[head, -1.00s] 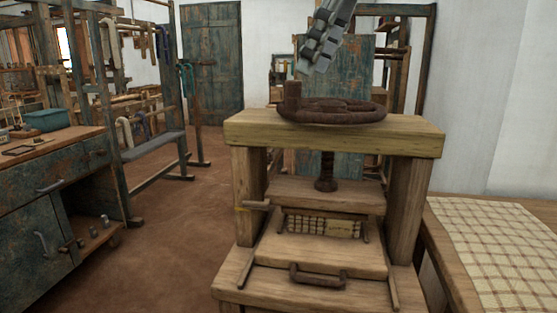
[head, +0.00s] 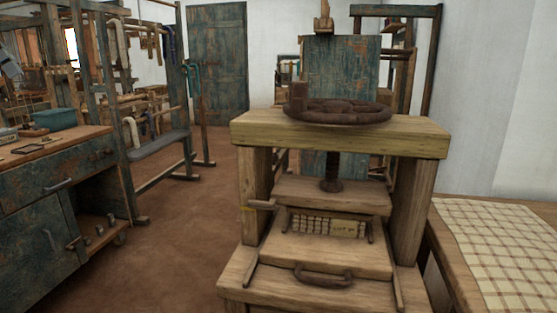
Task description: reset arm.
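A small grey metal part (head: 10,62) shows at the far left edge of the head view, in front of the wooden frames. It looks like part of my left gripper, cut off by the picture edge, and its fingers cannot be made out. My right gripper is not in view. The wooden screw press (head: 340,135) stands in the middle, with a dark round handwheel (head: 345,112) on top. No gripper is at the handwheel.
A workbench with drawers (head: 60,170) stands at the left, holding a green box (head: 54,119). A table with a checked cloth (head: 500,245) is at the right. Loom frames (head: 160,140) stand behind at left. Brown floor (head: 180,240) is clear between bench and press.

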